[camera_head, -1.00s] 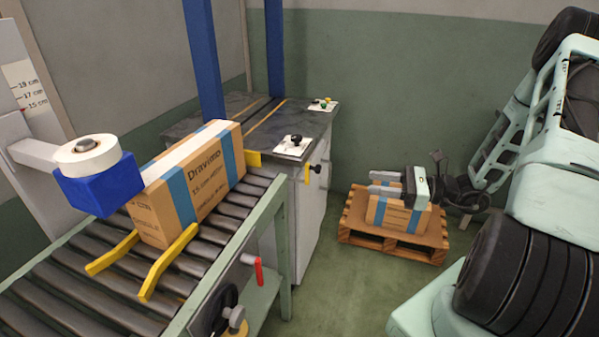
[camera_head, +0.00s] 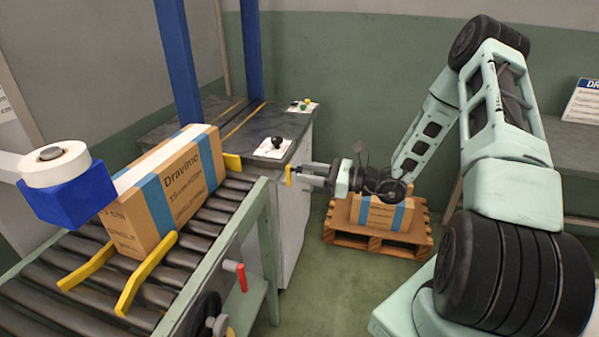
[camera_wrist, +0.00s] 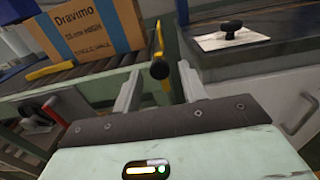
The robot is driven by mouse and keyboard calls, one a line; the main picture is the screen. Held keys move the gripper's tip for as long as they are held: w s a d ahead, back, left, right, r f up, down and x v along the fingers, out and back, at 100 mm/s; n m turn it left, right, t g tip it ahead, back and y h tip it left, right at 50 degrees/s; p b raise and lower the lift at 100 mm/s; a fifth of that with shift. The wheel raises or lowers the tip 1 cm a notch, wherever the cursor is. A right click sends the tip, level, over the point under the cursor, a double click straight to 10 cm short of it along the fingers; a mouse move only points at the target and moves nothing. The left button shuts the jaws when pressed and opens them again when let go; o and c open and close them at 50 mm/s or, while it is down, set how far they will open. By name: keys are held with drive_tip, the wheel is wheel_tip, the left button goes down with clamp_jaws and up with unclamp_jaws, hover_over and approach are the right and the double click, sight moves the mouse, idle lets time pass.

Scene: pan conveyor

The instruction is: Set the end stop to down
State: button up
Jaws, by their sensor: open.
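The yellow end stop plate (camera_head: 232,162) stands raised at the far end of the roller conveyor, by the end of the carton (camera_head: 170,185). In the wrist view the plate (camera_wrist: 158,40) shows upright beside the carton. A yellow lever (camera_head: 289,174) with a black knob (camera_wrist: 159,70) is on the side of the grey cabinet. My gripper (camera_head: 303,173) points left at this lever. In the wrist view my gripper (camera_wrist: 160,84) is open, with the knob showing between its fingers. I cannot tell whether the fingers touch it.
A black knob on a white plate (camera_head: 273,148) and coloured buttons (camera_head: 304,105) sit on the cabinet top. A red handle (camera_head: 241,277) sticks out from the conveyor frame. A pallet (camera_head: 380,240) with a carton is below my gripper. Green floor between is clear.

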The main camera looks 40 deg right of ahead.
drive_tip(key=shift+x, duration=1.4)
drive_tip(key=shift+c, duration=0.3)
clamp_jaws()
